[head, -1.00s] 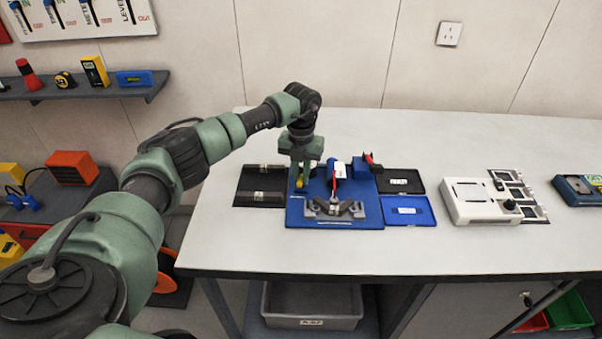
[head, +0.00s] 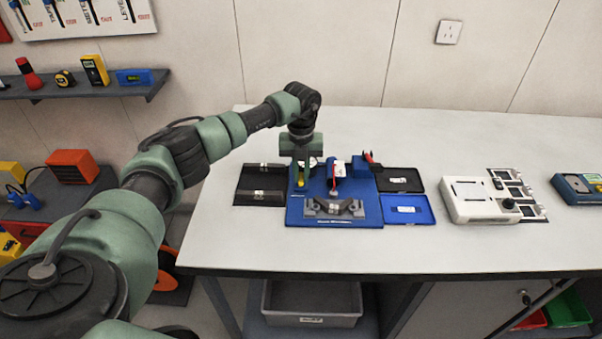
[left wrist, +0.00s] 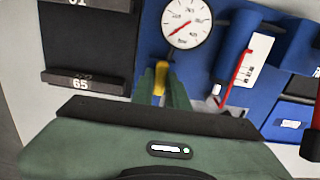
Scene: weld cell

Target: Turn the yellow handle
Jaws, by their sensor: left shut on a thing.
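The yellow handle (left wrist: 161,75) shows in the left wrist view, upright between the two green fingers of my left gripper (left wrist: 162,90). The fingers are shut on it, just below a round white dial gauge with a red needle (left wrist: 187,22). In the head view my left gripper (head: 300,178) points down at the left part of the blue fixture board (head: 340,222). Only a small piece of the yellow handle (head: 300,182) shows there; the fingers hide the rest. My right gripper is in neither view.
A grey clamp block (head: 335,208) and a red lever (head: 369,157) are on the blue board. A black tray (head: 260,186) lies left, black (head: 400,180) and blue (head: 408,211) trays right. A white device (head: 480,201) stands further right. The table front is clear.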

